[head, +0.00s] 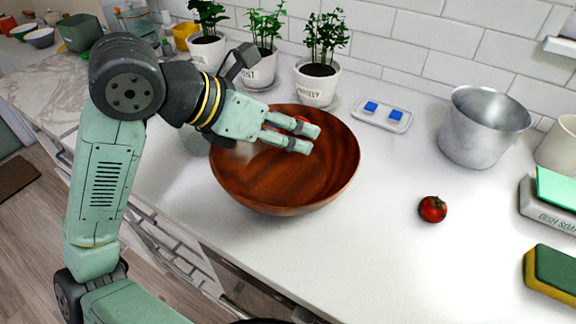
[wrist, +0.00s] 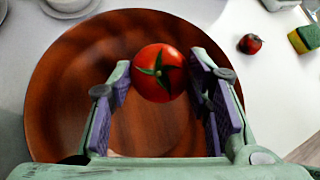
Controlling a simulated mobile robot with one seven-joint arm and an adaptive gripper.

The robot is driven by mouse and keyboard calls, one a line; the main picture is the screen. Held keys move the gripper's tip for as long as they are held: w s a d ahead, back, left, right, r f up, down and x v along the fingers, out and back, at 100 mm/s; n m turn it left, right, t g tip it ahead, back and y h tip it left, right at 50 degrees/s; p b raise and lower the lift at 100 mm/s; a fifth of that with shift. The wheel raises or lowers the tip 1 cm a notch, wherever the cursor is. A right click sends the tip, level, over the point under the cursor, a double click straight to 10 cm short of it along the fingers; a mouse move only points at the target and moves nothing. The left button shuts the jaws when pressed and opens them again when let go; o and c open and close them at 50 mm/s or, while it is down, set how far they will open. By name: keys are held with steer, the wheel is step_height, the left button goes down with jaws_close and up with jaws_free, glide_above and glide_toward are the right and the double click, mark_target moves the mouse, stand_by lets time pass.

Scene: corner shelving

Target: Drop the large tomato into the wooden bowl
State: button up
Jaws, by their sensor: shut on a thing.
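The large tomato (wrist: 159,72), red with a green leafy top, is between the fingertips of my gripper (wrist: 162,78) in the wrist view. In the head view my gripper (head: 313,139) reaches over the wooden bowl, and only a bit of red tomato shows behind the fingers. The gripper is shut on this tomato. The wooden bowl (head: 283,193) is wide, reddish brown and stands upright on the white counter. In the wrist view the bowl (wrist: 60,100) lies beneath the tomato and fingers, and its visible inside is bare.
A smaller tomato (head: 433,209) lies on the counter right of the bowl. Potted herbs (head: 317,84) line the wall behind the bowl. The front counter is clear.

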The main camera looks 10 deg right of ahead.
steer(key=shift+f, duration=0.9)
steer(key=o, duration=1.2)
steer(key=shift+o, duration=0.2)
steer(key=v, duration=1.2)
